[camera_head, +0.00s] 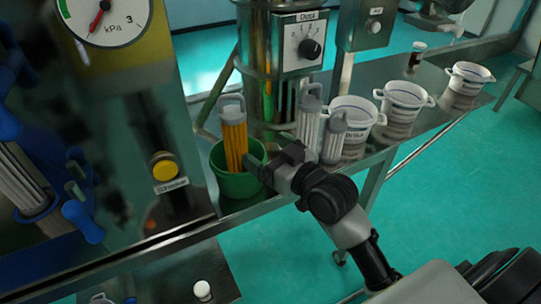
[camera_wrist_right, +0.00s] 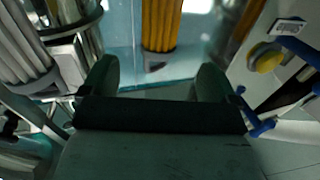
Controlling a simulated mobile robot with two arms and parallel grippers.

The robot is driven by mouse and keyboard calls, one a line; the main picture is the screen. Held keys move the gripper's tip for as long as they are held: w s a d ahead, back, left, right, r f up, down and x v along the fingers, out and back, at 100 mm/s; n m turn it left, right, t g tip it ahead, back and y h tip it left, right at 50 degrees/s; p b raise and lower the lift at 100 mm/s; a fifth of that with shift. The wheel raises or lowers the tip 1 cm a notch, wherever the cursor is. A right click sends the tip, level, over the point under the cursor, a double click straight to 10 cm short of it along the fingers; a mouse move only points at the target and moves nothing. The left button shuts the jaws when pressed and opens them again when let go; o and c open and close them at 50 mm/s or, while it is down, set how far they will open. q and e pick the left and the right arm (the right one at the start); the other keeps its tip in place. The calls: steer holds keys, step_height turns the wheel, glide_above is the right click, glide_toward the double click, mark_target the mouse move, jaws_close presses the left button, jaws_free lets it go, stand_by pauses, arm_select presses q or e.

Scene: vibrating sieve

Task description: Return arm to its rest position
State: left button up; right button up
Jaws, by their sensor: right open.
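My right arm (camera_head: 345,220) reaches in from the lower right in the head view. Its gripper (camera_head: 268,168) is at the right side of the green bucket (camera_head: 238,186), close to the rim; whether it touches cannot be told. An orange ribbed cartridge (camera_head: 234,143) with a grey handle stands in the bucket. In the right wrist view my right gripper (camera_wrist_right: 157,82) is open with nothing between its fingers. The orange cartridge (camera_wrist_right: 161,25) shows beyond the gap between the fingers. My left gripper is not in view.
Grey-white cartridges (camera_head: 309,118) stand beside my gripper. Several white labelled buckets (camera_head: 404,100) line the metal bench to the right. A steel machine with a dial (camera_head: 305,45) stands behind. A panel with a yellow button (camera_head: 165,168) is at left. Open green floor (camera_head: 450,190) lies right.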

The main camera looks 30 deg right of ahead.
steer(key=shift+s+d, duration=0.1)
steer(key=shift+s, duration=0.2)
steer(key=s+f+m+g+h, duration=0.2)
steer(key=s+f+g+h, duration=0.3)
steer(key=s+f+g, duration=1.25)
steer(key=s+f+t, duration=0.1)
steer(key=s+f, duration=0.2)
steer(key=f, duration=1.2)
steer(key=s+f+t, duration=0.2)
steer(key=s+f, duration=0.2)
steer(key=f, duration=1.2)
steer(key=s+d+f+g, duration=0.1)
steer(key=s+d+f, duration=0.1)
steer(key=s+f, duration=1.3)
steer(key=shift+s+d+n+g+h+b, duration=0.25)
steer(key=shift+d+n+g+h+b, duration=0.1)
steer(key=shift+n+b, duration=0.1)
